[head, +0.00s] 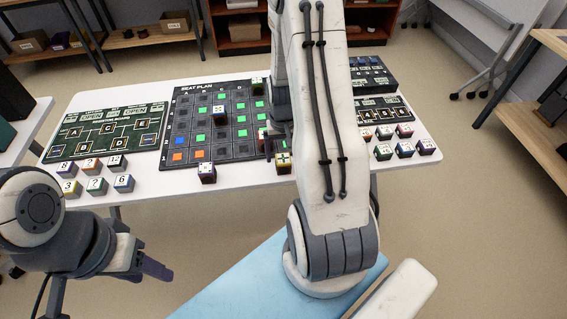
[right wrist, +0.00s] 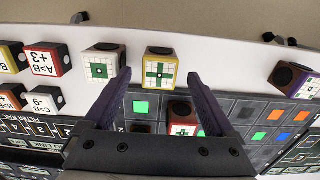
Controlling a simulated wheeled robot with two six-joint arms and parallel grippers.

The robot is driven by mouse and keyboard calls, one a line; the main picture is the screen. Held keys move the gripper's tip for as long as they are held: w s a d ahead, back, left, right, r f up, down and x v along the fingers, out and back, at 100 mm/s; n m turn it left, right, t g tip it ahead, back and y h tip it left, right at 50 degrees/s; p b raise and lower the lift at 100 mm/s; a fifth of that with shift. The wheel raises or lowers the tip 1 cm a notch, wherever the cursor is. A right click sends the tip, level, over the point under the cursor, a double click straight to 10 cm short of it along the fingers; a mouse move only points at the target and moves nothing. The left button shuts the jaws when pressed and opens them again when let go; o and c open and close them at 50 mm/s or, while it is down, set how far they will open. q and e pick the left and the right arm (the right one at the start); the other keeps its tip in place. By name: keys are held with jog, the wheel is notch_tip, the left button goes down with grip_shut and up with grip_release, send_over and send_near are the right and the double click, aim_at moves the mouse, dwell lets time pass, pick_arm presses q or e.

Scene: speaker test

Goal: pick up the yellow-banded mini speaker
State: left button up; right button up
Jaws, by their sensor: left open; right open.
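The yellow-banded mini speaker (head: 284,162) is a small cube with a green cross on its pale face, near the table's front edge beside my right arm. In the right wrist view it (right wrist: 160,72) stands upright, its yellow edges and dark round top showing, just beyond and between the fingertips. My right gripper (right wrist: 158,84) is open with nothing clasped; in the head view it is mostly hidden by its own arm. My left gripper (head: 150,265) is open and empty, off the table's front left.
A white-and-green-faced cube (right wrist: 104,64) stands left of the speaker. A red-edged cube (right wrist: 182,114) lies under the right gripper. The dark grid board (head: 180,110) holds other cubes. Several numbered cubes (head: 90,185) stand at left, more (head: 404,149) at right.

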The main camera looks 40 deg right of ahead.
aim_at(283, 158)
jog(key=shift+f, duration=1.55)
grip_shut()
jog(key=shift+r, duration=0.15)
